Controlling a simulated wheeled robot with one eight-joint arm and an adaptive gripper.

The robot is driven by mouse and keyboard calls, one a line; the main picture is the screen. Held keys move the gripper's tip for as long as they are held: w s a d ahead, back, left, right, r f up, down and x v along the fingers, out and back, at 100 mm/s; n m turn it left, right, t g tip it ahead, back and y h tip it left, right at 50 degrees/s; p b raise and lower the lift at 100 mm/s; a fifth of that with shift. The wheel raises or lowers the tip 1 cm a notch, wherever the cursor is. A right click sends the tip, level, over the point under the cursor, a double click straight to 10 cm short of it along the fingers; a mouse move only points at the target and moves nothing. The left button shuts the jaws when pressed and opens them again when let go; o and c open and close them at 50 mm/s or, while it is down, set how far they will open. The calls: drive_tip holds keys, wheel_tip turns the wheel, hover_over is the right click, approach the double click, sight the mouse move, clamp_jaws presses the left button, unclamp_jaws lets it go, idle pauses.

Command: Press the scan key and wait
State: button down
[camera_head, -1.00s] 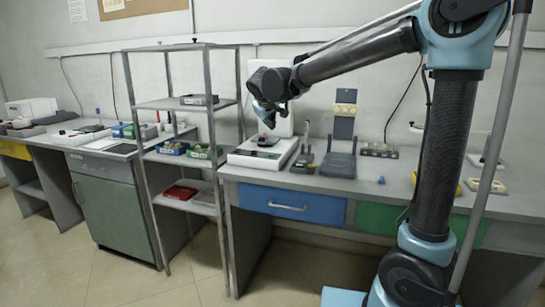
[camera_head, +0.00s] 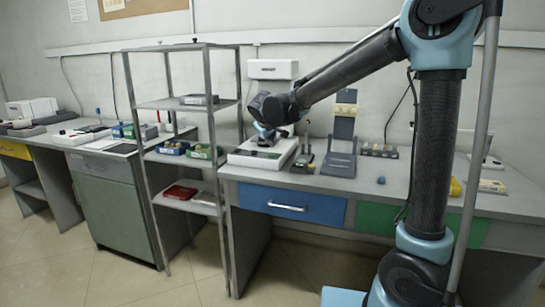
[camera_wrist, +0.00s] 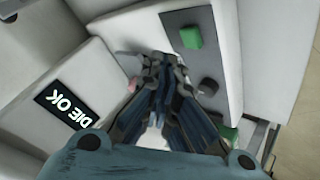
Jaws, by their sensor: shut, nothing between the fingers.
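The white machine (camera_head: 245,158) stands on the bench, with a white upper box (camera_head: 273,69) bearing a dark label behind it. In the wrist view its dark display (camera_wrist: 66,104) reads "DIE OK", turned in the picture. A grey strip carries a green key (camera_wrist: 191,36), a dark round key (camera_wrist: 207,86) and another green piece (camera_wrist: 228,133) partly behind my fingers. Which one is the scan key I cannot tell. My gripper (camera_head: 267,140) is shut and empty, low over the machine. In the wrist view its fingertips (camera_wrist: 160,62) are left of the strip; contact is unclear.
A metal shelf (camera_head: 168,103) with blue and green bins stands left of the machine. A grey stand (camera_head: 341,160) and a small dark tool (camera_head: 304,160) are close on its right.

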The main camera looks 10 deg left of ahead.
sight(270, 154)
drive_tip(key=shift+f, duration=0.75)
drive_tip(key=shift+f, duration=0.2)
idle(0.9)
drive_tip(key=shift+f, duration=0.15)
drive_tip(key=shift+f, duration=0.45)
idle(0.9)
idle(0.3)
drive_tip(key=shift+r, duration=0.9)
drive_tip(key=shift+r, duration=2.5)
